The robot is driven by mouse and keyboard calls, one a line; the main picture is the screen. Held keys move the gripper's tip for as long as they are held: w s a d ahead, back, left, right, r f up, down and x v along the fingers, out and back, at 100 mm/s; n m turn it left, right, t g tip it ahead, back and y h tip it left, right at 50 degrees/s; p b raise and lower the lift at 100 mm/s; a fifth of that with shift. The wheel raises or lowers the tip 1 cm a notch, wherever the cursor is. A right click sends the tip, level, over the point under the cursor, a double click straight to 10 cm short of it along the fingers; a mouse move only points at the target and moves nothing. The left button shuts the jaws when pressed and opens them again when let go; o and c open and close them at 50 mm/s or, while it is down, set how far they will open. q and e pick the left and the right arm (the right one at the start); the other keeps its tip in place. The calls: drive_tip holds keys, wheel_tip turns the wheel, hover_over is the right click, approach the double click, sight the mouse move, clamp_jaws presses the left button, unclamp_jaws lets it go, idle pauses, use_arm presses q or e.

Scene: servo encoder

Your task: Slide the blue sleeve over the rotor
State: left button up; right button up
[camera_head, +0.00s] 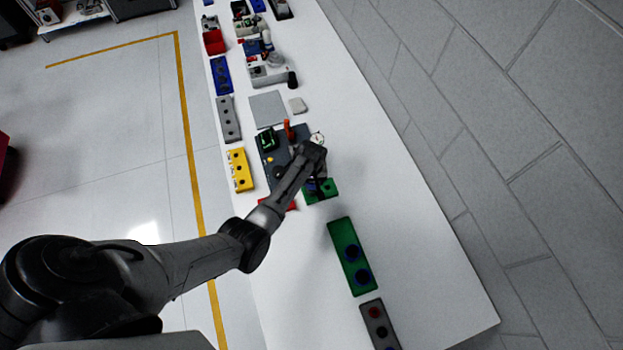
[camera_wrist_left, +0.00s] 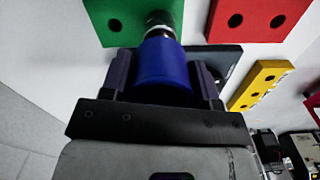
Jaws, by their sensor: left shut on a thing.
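My left gripper (camera_wrist_left: 165,85) is shut on the blue sleeve (camera_wrist_left: 165,65), with one finger on each side of it. Beyond the sleeve's far end the silver metal rotor (camera_wrist_left: 158,22) shows, in line with the sleeve, at the edge of a green block (camera_wrist_left: 108,12). I cannot tell whether the sleeve encloses part of the rotor. In the head view my left gripper (camera_head: 315,173) is over the green block (camera_head: 332,188) on the white table. The forearm and hand hide most of the sleeve and rotor there. My right gripper is not in view.
A dark plate (camera_head: 298,136) with small parts lies beside the green block. A yellow block (camera_head: 240,169) stands at the left edge. A long green holder (camera_head: 341,235) and a grey holder (camera_head: 376,318) lie nearer. The table's right side is clear.

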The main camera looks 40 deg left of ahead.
use_arm(q)
drive_tip(key=shift+f, duration=0.15)
drive_tip(key=shift+f+b, duration=0.55)
drive_tip(key=shift+f, duration=0.25)
drive_tip(key=shift+f+b, duration=0.3)
drive_tip(key=shift+f, duration=0.05)
drive_tip(key=shift+f+b, duration=0.35)
drive_tip(key=shift+f, duration=0.25)
drive_tip(key=o, duration=1.3)
drive_tip(key=shift+c, duration=0.2)
